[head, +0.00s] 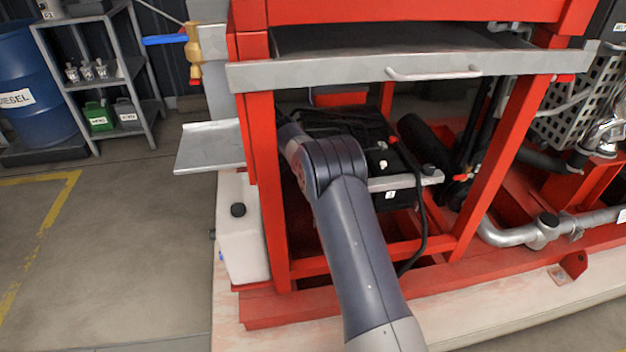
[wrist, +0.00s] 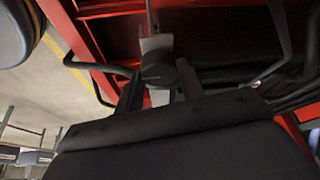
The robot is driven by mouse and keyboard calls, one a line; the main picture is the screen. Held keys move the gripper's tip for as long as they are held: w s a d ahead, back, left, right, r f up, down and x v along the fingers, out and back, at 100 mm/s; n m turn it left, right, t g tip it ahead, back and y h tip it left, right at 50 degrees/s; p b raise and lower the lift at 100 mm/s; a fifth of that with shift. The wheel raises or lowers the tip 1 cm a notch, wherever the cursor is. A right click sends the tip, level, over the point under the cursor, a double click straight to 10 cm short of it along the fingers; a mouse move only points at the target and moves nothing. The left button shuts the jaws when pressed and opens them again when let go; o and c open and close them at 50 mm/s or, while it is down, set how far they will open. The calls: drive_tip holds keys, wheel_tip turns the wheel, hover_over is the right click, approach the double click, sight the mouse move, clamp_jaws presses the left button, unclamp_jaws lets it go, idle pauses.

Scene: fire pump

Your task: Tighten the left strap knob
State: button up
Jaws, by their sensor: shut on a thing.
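In the wrist view, a dark round knob (wrist: 158,70) sits on a light grey metal strap end (wrist: 156,43). My gripper (wrist: 161,88) has a finger on each side of the knob and is shut on it. In the head view, my arm reaches into the red frame and hides the gripper and the left knob. The black battery (head: 362,142) stands inside the frame. A grey metal strap (head: 405,182) crosses its front, and a dark knob (head: 429,170) shows at its right end.
Red frame posts (head: 262,190) stand close to my arm on the left. A grey drawer front with a handle (head: 435,74) lies above. A black cable (head: 420,225) hangs right of the battery. Open floor (head: 120,240) lies at the left.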

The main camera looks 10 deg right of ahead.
drive_tip(key=o, duration=1)
wheel_tip(320, 180, up, 10)
drive_tip(key=p, duration=0.2)
wheel_tip(320, 180, down, 10)
drive_tip(key=shift+f+b, duration=0.15)
drive_tip(key=shift+b, duration=0.9)
